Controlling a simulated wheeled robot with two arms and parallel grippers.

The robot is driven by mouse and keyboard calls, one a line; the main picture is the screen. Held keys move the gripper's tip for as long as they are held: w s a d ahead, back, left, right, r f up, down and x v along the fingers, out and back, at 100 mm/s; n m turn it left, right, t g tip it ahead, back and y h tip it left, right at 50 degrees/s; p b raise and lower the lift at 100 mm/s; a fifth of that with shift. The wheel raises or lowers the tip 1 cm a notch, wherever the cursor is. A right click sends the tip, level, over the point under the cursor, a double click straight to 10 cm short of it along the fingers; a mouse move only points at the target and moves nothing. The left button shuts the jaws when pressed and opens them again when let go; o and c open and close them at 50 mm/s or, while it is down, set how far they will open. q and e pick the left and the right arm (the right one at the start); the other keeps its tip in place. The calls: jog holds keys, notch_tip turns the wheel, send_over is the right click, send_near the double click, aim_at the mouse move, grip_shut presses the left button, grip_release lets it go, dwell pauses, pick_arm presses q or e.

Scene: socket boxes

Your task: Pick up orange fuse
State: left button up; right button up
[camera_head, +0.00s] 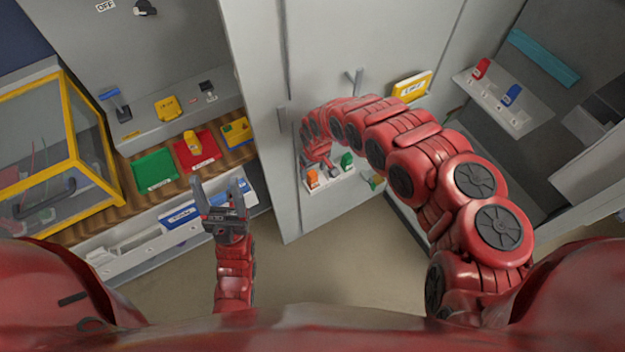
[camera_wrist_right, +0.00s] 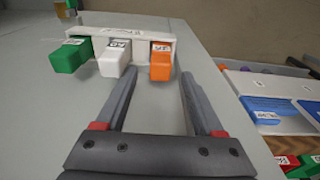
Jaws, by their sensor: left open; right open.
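The orange fuse (camera_head: 312,178) sits in a small white holder (camera_head: 336,178) on the grey cabinet front. In the right wrist view the orange fuse (camera_wrist_right: 161,64) is at the right end of the white holder (camera_wrist_right: 130,37), beside a white fuse (camera_wrist_right: 116,58) and a green fuse (camera_wrist_right: 69,56). My right gripper (camera_wrist_right: 155,82) is open and empty. Its fingers point toward the holder, with the orange fuse just ahead of them, near the right finger, apart from both. In the head view my right arm partly covers the holder. My left gripper (camera_head: 219,187) is open and empty, away from the fuse.
A yellow-framed glass box (camera_head: 50,150) stands at far left. A grey ledge at right bears a red piece (camera_head: 481,68) and a blue piece (camera_head: 511,95).

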aim_at(313, 174)
notch_tip(313, 174, down, 2)
jog(key=shift+s+a+f+p, duration=0.1)
jog(key=shift+a+p, duration=0.05)
jog(key=shift+p, duration=0.4)
jog(key=shift+f, duration=0.8)
jog(key=shift+w+f, duration=0.2)
jog(key=shift+f, duration=0.5)
grip_shut()
